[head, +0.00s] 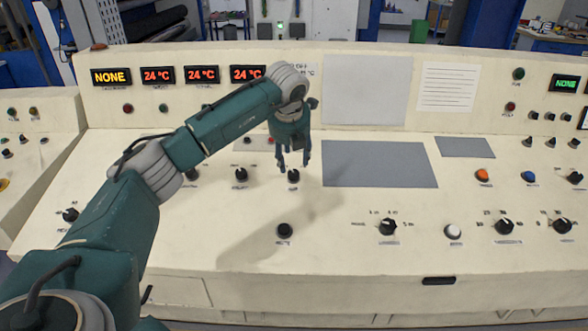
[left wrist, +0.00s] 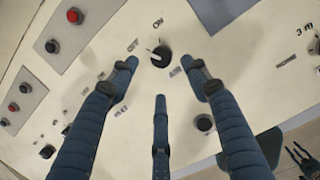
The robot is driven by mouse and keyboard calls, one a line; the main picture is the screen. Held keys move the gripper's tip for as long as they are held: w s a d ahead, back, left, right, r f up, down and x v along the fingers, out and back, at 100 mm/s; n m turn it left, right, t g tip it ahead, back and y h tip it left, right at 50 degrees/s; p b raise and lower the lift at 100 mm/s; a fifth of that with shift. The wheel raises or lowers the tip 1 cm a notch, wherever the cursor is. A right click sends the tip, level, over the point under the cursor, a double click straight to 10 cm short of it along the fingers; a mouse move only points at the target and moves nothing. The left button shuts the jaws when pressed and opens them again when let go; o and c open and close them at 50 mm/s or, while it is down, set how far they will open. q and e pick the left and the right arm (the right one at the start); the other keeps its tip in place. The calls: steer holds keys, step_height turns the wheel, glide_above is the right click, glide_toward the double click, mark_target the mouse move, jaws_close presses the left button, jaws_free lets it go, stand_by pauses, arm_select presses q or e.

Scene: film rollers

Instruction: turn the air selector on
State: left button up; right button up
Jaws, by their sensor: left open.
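The air selector is a small round black knob (head: 293,176) on the sloped console panel, just below my left gripper (head: 293,163) in the head view. In the left wrist view the knob (left wrist: 161,56) has OFF and ON printed around it and AIR beside it. Its white pointer mark is turned toward the OFF side. My left gripper (left wrist: 160,72) is open, with its three fingers spread and nothing between them. The fingertips are near the knob; I cannot tell whether any touches it.
Another black knob (head: 240,174) sits left of the selector and one (head: 284,230) sits below it. A grey blank plate (head: 380,164) lies to the right. Red indicators and buttons (left wrist: 74,16) sit on a grey plate in the left wrist view.

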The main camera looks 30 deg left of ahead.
mark_target(293, 172)
arm_select(q)
steer(key=p+x, duration=0.1)
steer(key=x, duration=0.5)
steer(key=shift+x, duration=0.85)
steer(key=shift+r, duration=0.1)
steer(key=c, duration=1.1)
